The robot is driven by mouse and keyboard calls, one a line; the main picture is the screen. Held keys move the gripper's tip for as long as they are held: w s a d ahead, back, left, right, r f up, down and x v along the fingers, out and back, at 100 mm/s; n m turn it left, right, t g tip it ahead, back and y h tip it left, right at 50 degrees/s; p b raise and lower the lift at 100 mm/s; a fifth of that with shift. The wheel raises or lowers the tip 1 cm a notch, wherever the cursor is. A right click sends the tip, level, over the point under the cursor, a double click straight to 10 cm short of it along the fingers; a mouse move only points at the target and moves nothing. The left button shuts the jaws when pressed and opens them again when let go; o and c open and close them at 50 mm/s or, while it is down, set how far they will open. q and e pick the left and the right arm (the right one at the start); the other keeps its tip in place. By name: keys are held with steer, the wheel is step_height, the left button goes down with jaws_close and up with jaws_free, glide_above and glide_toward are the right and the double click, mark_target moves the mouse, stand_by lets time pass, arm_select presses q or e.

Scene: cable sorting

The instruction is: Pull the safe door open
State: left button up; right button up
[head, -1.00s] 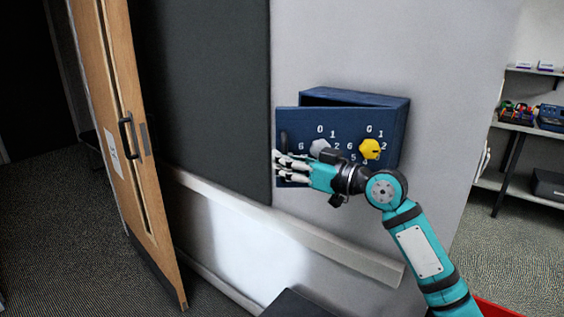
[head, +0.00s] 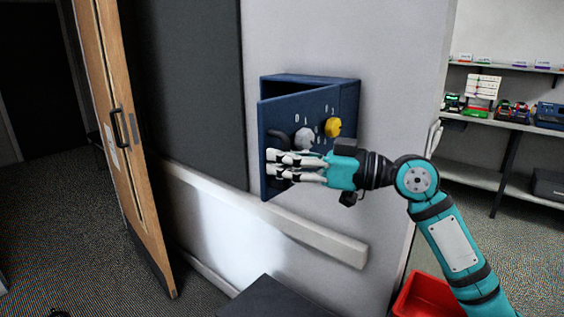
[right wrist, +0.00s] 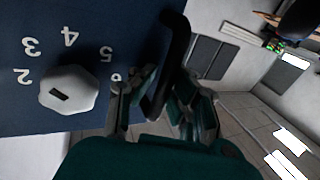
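The dark blue safe (head: 312,79) is on the grey wall in the head view. Its door (head: 275,116) is ajar, its left edge swung out from the body. The door carries a grey knob (head: 304,138), a yellow knob (head: 333,127) and white numbers. A black handle (right wrist: 175,45) stands out near the door's free edge. My right gripper (right wrist: 160,98) has its fingers on both sides of this handle, closed around it. In the head view my right gripper (head: 272,166) covers the lower part of the door. My left gripper is not in view.
A wooden door (head: 120,130) with a black handle stands at the left. A pale rail (head: 300,226) runs along the wall below the safe. A red bin (head: 425,298) sits at the lower right. Shelves (head: 480,178) with small items stand at the right.

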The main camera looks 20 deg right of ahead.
steer(key=shift+o, duration=0.8)
steer(key=shift+w+a+f, duration=0.1)
steer(key=shift+w+a, duration=0.1)
steer(key=shift+w, duration=0.1)
steer(key=shift+w+a+f, duration=0.2)
steer(key=shift+w+a, duration=0.35)
steer(key=shift+s+d, duration=0.1)
steer(key=shift+s, duration=0.05)
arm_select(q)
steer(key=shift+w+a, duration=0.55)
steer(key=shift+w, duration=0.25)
arm_select(e)
steer(key=v, duration=1.1)
steer(key=shift+d, duration=0.3)
steer(key=shift+o, duration=0.2)
steer(key=shift+s, duration=0.1)
